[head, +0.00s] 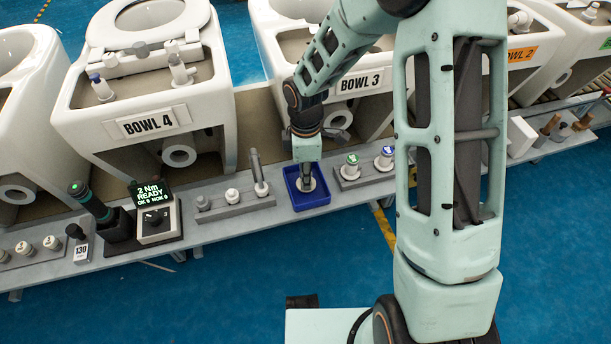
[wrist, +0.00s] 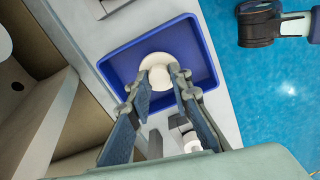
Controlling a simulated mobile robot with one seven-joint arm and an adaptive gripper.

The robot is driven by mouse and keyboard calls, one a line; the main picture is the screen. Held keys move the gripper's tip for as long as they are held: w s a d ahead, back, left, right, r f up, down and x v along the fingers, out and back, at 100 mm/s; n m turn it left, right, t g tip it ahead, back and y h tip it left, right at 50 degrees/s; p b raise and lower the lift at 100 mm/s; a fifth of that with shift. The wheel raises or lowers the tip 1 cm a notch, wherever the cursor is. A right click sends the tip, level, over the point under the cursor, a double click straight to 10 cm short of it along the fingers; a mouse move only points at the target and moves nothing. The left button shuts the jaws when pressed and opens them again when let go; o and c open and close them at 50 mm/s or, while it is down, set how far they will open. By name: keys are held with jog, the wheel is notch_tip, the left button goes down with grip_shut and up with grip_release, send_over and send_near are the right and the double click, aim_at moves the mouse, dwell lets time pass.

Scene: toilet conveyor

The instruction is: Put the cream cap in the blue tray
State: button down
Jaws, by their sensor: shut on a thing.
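The cream cap (wrist: 160,68) is round with a short stem, and it sits between my fingertips in the wrist view. My gripper (wrist: 164,84) is shut on its stem. The blue tray (wrist: 205,48) is a shallow square tray, and the cap is over its inside. In the head view my gripper (head: 307,184) points down into the blue tray (head: 325,199), with the cream cap (head: 298,185) at its tip. I cannot tell whether the cap touches the tray floor.
The grey bench (head: 222,226) runs in front of several white toilet bowls. Left of the tray stands a grey holder (head: 236,208) with white parts and an upright piece. Right of it is a holder with green-topped (head: 352,160) and blue-topped (head: 387,152) parts. A torque controller (head: 153,221) stands further left.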

jog(key=shift+f, duration=0.2)
jog(key=c, duration=1.8)
grip_release()
jog(key=shift+o, duration=0.2)
jog(key=shift+r, duration=0.15)
notch_tip(320, 180, up, 12)
jog(key=p, duration=0.2)
jog(key=shift+p, duration=0.35)
jog(key=shift+r, duration=0.1)
